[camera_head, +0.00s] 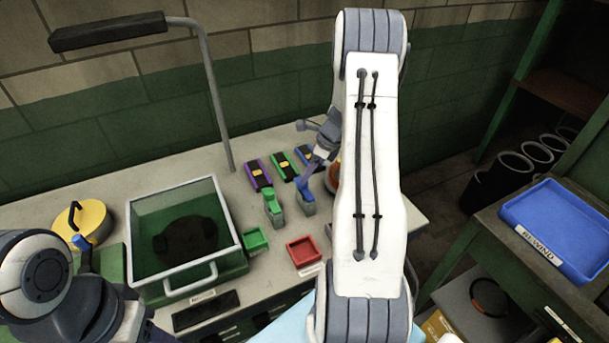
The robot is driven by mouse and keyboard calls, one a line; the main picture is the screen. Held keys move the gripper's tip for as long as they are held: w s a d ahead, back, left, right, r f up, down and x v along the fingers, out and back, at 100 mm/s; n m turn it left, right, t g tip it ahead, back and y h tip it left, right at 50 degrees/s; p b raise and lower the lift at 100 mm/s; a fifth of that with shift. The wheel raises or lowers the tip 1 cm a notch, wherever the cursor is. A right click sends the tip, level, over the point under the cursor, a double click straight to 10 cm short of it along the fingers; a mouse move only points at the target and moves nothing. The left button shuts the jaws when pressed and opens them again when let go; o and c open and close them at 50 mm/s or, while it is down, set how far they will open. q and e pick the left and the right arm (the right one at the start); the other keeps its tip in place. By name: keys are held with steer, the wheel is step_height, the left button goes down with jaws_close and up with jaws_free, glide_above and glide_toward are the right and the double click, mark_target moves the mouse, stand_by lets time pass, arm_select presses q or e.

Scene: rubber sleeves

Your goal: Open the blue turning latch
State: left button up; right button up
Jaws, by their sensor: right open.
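Three flat latch-like blocks stand in a row at the back of the bench: purple (258,175), green (283,166) and blue. The blue latch (304,152) has dark and yellow parts on top, and my right wrist partly hides it. My right gripper (314,165) is small in the view. It is open and points down just over or in front of the blue latch; I cannot tell whether it touches it. My left arm shows at the lower left, but its gripper cannot be made out.
A green bottle (273,207) and a blue-topped bottle (304,197) stand in front of the latches. Nearer are a green tray (255,240), a red tray (304,251) and a glass-sided box (141,245). A yellow lid (92,217) lies left. A blue tray (573,212) is far right.

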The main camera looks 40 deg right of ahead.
mark_target(304, 186)
steer(key=shift+x, duration=2.05)
jaws_close()
